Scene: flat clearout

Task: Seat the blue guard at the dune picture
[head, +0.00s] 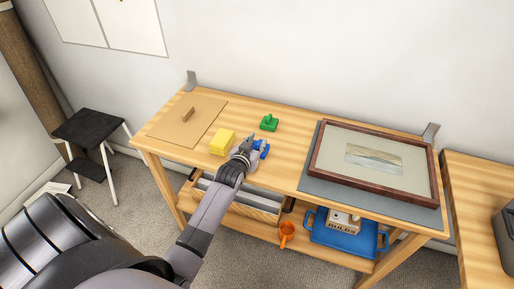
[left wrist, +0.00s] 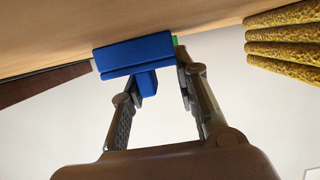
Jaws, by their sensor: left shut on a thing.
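The blue guard (head: 262,148) is in my left gripper (head: 246,151), over the middle of the wooden table. In the left wrist view the gripper (left wrist: 160,88) is shut on a narrow part of the blue guard (left wrist: 135,56), with its wider block beyond the fingertips. The guard is close to the tabletop; I cannot tell whether it touches. The dune picture (head: 374,157), in a dark brown frame (head: 316,151), lies flat on a grey mat (head: 320,189) at the table's right, apart from the gripper. My right gripper is not in view.
A tan board (head: 170,128) lies at the left. A blue tray (head: 330,235) and orange cup (head: 287,231) are on the shelf below. The tabletop between gripper and mat is clear.

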